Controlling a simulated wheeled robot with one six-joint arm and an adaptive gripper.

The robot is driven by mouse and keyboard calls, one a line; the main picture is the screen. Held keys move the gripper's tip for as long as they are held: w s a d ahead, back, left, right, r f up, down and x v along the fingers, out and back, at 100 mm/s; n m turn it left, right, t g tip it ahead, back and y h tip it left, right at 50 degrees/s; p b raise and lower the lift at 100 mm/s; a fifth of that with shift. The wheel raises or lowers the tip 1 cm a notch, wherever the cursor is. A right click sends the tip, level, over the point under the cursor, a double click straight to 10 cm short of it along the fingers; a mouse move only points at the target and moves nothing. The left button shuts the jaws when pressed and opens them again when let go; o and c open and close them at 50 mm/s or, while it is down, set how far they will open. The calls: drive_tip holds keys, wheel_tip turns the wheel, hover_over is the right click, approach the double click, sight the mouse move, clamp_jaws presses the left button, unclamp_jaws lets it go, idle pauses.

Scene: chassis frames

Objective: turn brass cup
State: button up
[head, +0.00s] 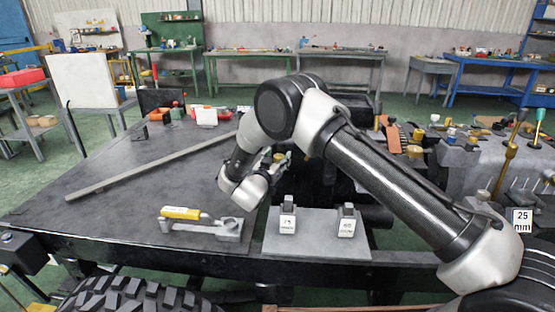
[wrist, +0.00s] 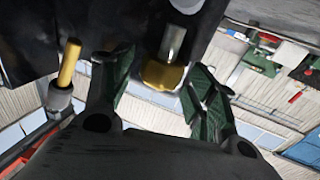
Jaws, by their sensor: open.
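In the wrist view, a brass cup (wrist: 162,75) with a grey metal stem sits on the underside or face of a large dark block. My gripper (wrist: 160,65) is open, with one dark green finger on each side of the cup. The cup lies between the fingertips, and I cannot tell whether either finger touches it. In the head view, a small brass piece (head: 279,157) shows beside my wrist, near the dark machine body. My arm hides much of that area, and the fingers are hard to make out there.
In the wrist view, a brass rod in a grey collar (wrist: 68,65) stands left of my fingers. In the head view, a yellow-handled tool (head: 181,213) lies on the dark bench (head: 130,185). A grey plate (head: 315,245) carries two small labelled blocks. A long bar (head: 150,168) crosses the bench.

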drive_tip(key=c, duration=1)
drive_tip(key=shift+w+a+m+g+h, duration=0.1)
drive_tip(key=shift+m+g+h, duration=1.3)
drive_tip(key=shift+h, duration=0.8)
drive_tip(key=shift+c, duration=0.2)
drive_tip(key=o, duration=1)
drive_tip(key=shift+o, duration=0.2)
drive_tip(key=shift+r+t+y, duration=0.1)
drive_tip(key=shift+t+y, duration=0.3)
